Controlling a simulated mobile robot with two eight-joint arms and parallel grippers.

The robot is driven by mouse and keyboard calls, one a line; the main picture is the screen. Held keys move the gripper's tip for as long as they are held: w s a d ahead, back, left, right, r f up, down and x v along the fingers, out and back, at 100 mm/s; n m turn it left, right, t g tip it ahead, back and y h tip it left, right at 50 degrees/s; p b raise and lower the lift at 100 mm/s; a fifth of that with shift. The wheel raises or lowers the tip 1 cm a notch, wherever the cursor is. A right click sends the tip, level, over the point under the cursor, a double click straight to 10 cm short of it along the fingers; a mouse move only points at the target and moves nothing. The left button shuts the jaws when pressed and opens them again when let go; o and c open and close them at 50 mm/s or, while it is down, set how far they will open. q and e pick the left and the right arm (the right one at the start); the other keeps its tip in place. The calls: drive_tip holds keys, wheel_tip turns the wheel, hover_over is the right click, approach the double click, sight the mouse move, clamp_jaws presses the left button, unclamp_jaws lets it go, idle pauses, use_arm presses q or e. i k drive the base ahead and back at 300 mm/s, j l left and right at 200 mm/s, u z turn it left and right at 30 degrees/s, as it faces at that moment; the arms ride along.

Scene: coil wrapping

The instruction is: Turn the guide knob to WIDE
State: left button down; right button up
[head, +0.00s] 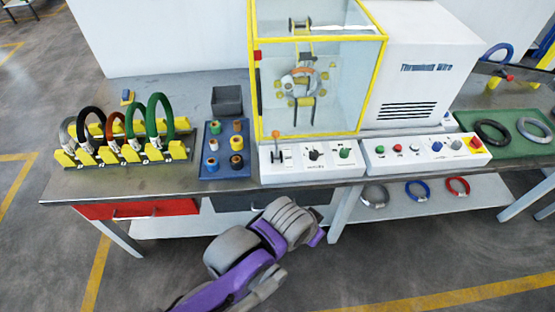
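The left control panel (311,162) stands at the table's front edge, below the yellow-framed machine. It carries a lever with an orange ball (276,134), a black knob (315,155) and a green knob (345,153). The labels are too small to read, so I cannot tell which knob is the guide knob or where it points. My purple and grey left arm comes up from the bottom, in front of the table and below this panel. It is apart from the knobs. Its fingers are not visible. My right gripper does not show.
The right control panel (426,153) with several buttons stands beside it. A blue tray (209,170) of spools and a rack (123,153) of coils are at left. A green tray (510,145) with coils is at right. Glass walls enclose the machine (318,38).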

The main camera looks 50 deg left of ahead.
sight(313, 154)
drive_tip(key=j+u, duration=0.15)
drive_tip(key=u, duration=1.05)
